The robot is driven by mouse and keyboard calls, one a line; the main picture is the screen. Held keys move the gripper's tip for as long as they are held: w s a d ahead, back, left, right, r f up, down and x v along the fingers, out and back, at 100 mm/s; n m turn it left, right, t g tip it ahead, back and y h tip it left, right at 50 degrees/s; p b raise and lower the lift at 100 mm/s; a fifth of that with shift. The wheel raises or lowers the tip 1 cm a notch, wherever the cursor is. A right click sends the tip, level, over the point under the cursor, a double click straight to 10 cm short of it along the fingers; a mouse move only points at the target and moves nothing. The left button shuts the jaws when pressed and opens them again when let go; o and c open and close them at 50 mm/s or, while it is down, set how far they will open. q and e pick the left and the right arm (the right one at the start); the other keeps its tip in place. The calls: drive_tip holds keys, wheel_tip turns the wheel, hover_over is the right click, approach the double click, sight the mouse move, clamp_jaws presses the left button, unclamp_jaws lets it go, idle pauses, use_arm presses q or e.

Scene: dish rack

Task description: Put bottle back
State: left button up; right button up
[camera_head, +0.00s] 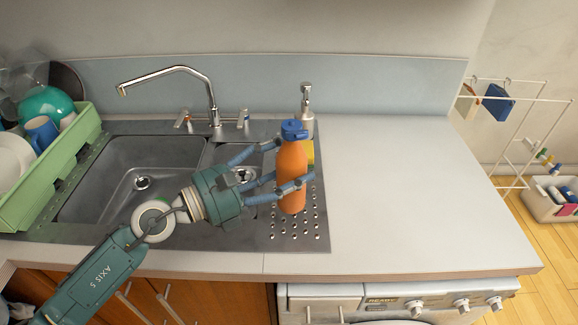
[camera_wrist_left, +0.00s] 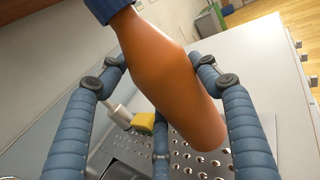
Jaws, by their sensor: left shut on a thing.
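An orange bottle (camera_head: 291,178) with a blue cap (camera_head: 294,130) stands roughly upright over the perforated drainboard at the right end of the sink. In the left wrist view the bottle (camera_wrist_left: 160,70) fills the middle and looks tilted. My left gripper (camera_head: 280,170) reaches in from the left, its blue fingers shut around the bottle's body. The fingers also show on both sides of it in the wrist view. I cannot tell whether the bottle's base touches the drainboard. My right gripper is in neither view.
A soap dispenser (camera_head: 306,101) and a yellow sponge (camera_head: 310,152) are behind the bottle. The faucet (camera_head: 210,95) rises behind the sink (camera_head: 120,180). A green dish rack (camera_head: 62,160) with dishes stands at the left. The counter (camera_head: 410,190) to the right is clear.

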use_arm(q)
drive_tip(key=shift+d+r, duration=0.1)
drive_tip(key=shift+d, duration=0.05)
drive_tip(key=shift+s, duration=0.1)
wheel_tip(320, 180, down, 4)
drive_tip(key=b, duration=0.3)
drive_tip(key=shift+b, duration=0.4)
drive_tip(key=shift+f+b, duration=0.45)
drive_tip(key=shift+f, duration=0.05)
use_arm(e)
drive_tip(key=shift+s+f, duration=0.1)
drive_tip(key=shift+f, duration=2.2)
use_arm(q)
drive_tip(key=shift+f+b, duration=0.65)
drive_tip(key=shift+f, duration=0.15)
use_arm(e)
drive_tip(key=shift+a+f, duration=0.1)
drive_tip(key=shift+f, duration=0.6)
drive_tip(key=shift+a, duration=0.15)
